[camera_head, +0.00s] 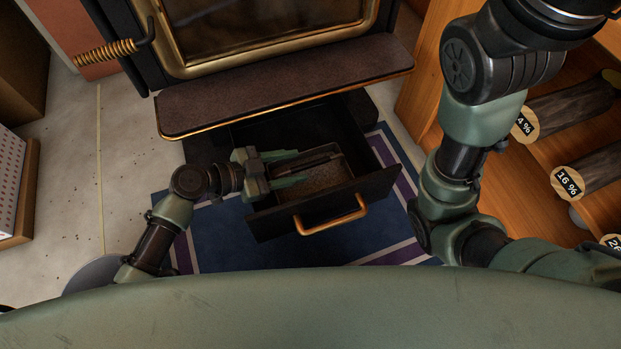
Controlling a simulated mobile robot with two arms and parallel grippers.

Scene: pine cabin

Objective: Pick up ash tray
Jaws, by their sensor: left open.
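The ash tray (326,180) is a dark, shallow rectangular tray with a brownish, ash-like inside. It sits in the pulled-out black drawer (378,186) under the stove. My left gripper (302,167) reaches in from the left and is open. Its green fingers are over the left part of the tray and hide some of it. I cannot tell whether the fingers touch the tray. My right arm rises on the right, and its gripper is out of the picture.
The drawer has a copper-coloured handle (333,217) at its front. A dark stone ledge (285,85) of the stove overhangs the drawer's back. A wooden shelf (550,165) with log-like pieces stands right. A blue rug (235,235) lies below.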

